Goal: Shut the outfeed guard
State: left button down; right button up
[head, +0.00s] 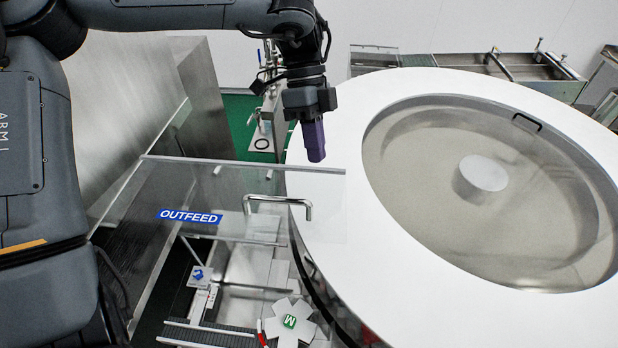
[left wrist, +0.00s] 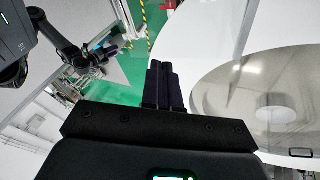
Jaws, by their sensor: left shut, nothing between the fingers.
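The outfeed guard (head: 225,182) is a clear panel with a blue OUTFEED label and a bent metal handle (head: 280,203). In the head view its right end overlaps the white rim of the round washer (head: 400,290). I cannot tell exactly how far it is tilted. My left gripper (head: 316,158) points down with its purple fingers together and empty, over the rim just beyond the panel's far edge, apart from the handle. Its fingers also show in the left wrist view (left wrist: 164,85). My right gripper (left wrist: 118,48) shows small in that view, away from the guard; its jaws are unclear.
A round clear lid (head: 530,220) with a black handle lies in the washer top. Below the guard are a conveyor (head: 210,335) and a grey star-shaped wheel (head: 290,322) marked M. A metal cabinet (head: 130,95) stands at the left. Metal trays (head: 480,65) stand behind.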

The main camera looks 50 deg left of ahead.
pick_arm(q)
jog(key=x, duration=0.3)
jog(key=shift+s+d+p, duration=0.1)
jog(key=shift+p, duration=0.3)
jog(key=shift+s+d+f+p, duration=0.1)
jog(key=shift+s+d+p, duration=0.15)
jog(key=shift+s, duration=0.2)
jog(key=shift+s+d+f+p, duration=0.15)
jog(key=shift+s+p, duration=0.1)
jog(key=shift+s, duration=0.15)
jog(key=shift+s+d+f+p, duration=0.3)
jog(key=shift+s+f, duration=0.1)
jog(key=shift+s, duration=0.25)
jog(key=shift+d+f, duration=0.1)
